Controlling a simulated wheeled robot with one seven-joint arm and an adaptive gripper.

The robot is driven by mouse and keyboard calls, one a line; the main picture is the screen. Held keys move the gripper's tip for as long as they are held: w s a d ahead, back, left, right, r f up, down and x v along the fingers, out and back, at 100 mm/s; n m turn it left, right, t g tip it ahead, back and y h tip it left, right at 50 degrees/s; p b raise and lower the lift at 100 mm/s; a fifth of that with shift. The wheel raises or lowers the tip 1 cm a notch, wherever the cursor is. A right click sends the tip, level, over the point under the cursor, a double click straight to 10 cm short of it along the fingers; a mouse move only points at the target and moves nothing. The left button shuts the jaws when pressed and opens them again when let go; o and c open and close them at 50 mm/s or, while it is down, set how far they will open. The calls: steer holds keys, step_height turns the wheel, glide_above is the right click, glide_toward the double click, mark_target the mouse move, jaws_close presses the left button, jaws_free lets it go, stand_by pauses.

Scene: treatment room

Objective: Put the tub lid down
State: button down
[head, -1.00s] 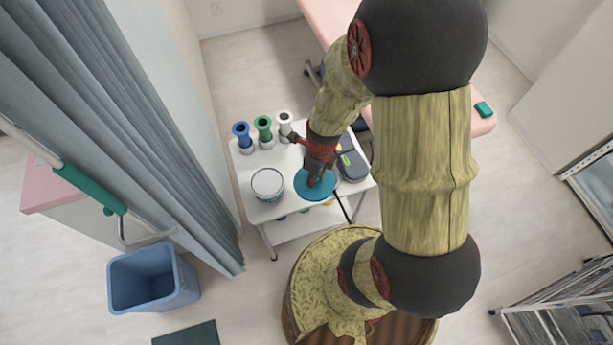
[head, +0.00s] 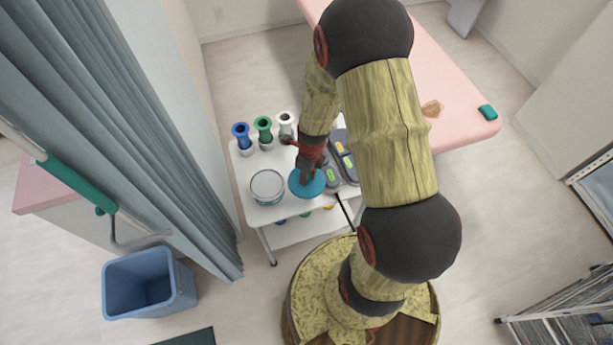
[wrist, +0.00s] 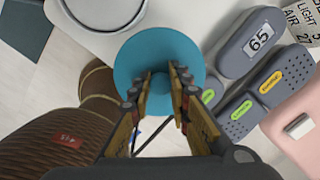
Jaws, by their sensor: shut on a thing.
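The tub lid (head: 304,190) is a round blue disc with a knob, over the front middle of the white trolley top. My gripper (head: 307,174) is shut on the knob from above. In the wrist view the lid (wrist: 137,58) lies flat below my gripper (wrist: 160,82), with a finger on each side of the knob. I cannot tell whether the lid touches the trolley top. The round tub (head: 267,187) stands just left of the lid, uncovered; it shows partly in the wrist view (wrist: 110,8).
Several dark grey cases with labels (wrist: 250,42) lie close on the lid's right. Blue, green and white holders (head: 263,131) stand at the trolley's back left. The trolley top (head: 246,170) has little bare room. A pink couch (head: 440,95) stands behind right, a blue bin (head: 150,284) front left.

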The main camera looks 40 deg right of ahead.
steer(key=shift+f, duration=0.55)
steer(key=c, duration=1.8)
jaws_free()
steer(key=shift+o, duration=0.7)
